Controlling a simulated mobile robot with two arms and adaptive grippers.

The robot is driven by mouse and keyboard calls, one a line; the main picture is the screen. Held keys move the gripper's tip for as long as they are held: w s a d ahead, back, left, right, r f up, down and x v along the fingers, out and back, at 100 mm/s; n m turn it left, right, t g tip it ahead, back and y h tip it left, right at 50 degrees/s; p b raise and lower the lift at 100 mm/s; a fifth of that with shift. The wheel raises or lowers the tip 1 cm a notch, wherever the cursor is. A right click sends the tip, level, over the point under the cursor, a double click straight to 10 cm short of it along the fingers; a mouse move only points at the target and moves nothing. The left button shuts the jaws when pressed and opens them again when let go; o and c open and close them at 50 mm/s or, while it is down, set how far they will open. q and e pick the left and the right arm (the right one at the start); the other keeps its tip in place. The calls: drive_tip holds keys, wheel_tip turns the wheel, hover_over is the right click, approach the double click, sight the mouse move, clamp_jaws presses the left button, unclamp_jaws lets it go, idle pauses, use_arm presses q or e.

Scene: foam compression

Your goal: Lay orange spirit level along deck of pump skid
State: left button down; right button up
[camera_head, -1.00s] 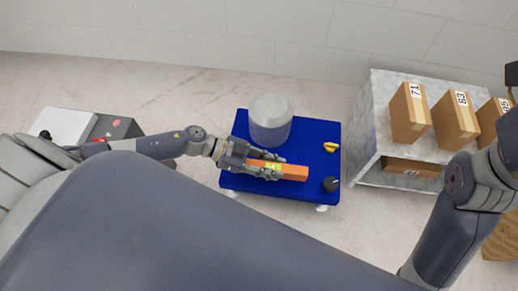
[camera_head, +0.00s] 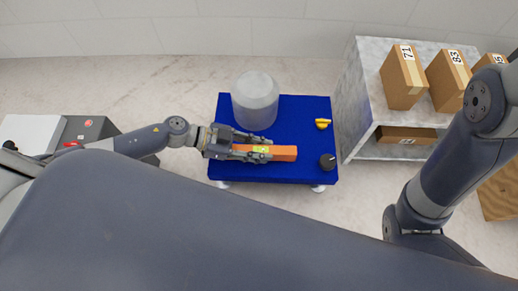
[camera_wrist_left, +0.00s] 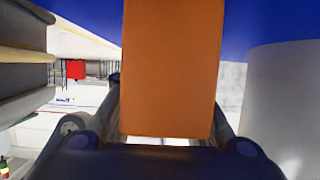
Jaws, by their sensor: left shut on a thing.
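The orange spirit level (camera_head: 285,153), with a yellow-green vial window, lies lengthwise over the front part of the blue deck of the pump skid (camera_head: 290,118), roughly parallel to its front edge. My left gripper (camera_head: 262,153) reaches in from the left and is shut on the level. Its fingers cover part of the level. The level also fills the middle of the left wrist view (camera_wrist_left: 170,65), between the fingers. I cannot tell whether the level touches the deck. My right arm shows at the right, but its gripper is out of view.
A grey cylinder (camera_head: 255,103) stands on the deck behind the level. A yellow handle (camera_head: 322,124) and a black knob (camera_head: 328,162) sit on its right side. A shelf (camera_head: 365,85) with cardboard boxes (camera_head: 404,77) stands to the right. The deck's middle is clear.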

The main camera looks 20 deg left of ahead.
use_arm(q)
drive_tip(key=shift+f, duration=0.1)
drive_tip(key=c, duration=1.3)
unclamp_jaws()
